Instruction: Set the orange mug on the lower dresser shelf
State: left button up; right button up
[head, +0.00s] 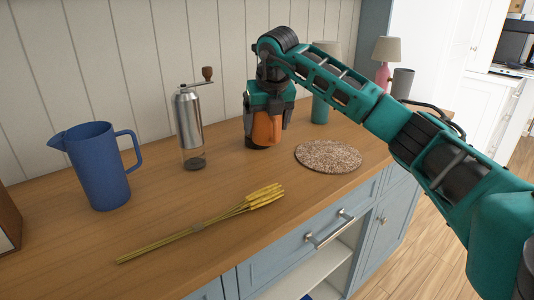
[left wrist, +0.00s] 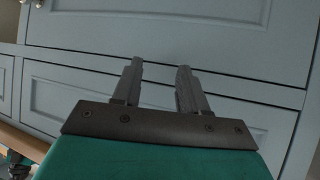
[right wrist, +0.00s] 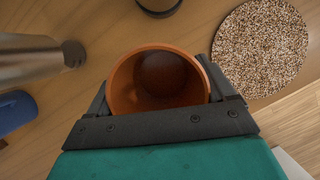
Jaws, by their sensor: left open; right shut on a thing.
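The orange mug (head: 265,128) is at the counter's back middle, between my right gripper's fingers. My right gripper (head: 266,112) comes down over it and is shut on it. The right wrist view looks into the mug (right wrist: 122,88) from above, with a finger on each side; its inside is dark and no handle shows. Whether its base touches the wood is hard to tell. My left gripper (left wrist: 156,82) is open and empty in front of blue-grey panels. The white dresser shelf (head: 305,278) shows partly, in the opening below the drawer.
A steel grinder (head: 188,120) stands left of the mug and a round woven mat (head: 328,156) lies to its right. A blue pitcher (head: 98,168), yellow dried stalks (head: 205,224) and a teal cylinder (head: 321,108) are also on the wooden counter (head: 90,255). A handled drawer (head: 290,252) sits above the shelf opening.

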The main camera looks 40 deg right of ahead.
jog(key=shift+f+b, duration=0.4)
jog(key=shift+f, duration=3.15)
jog(key=shift+f, duration=0.1)
jog(key=o, duration=1.1)
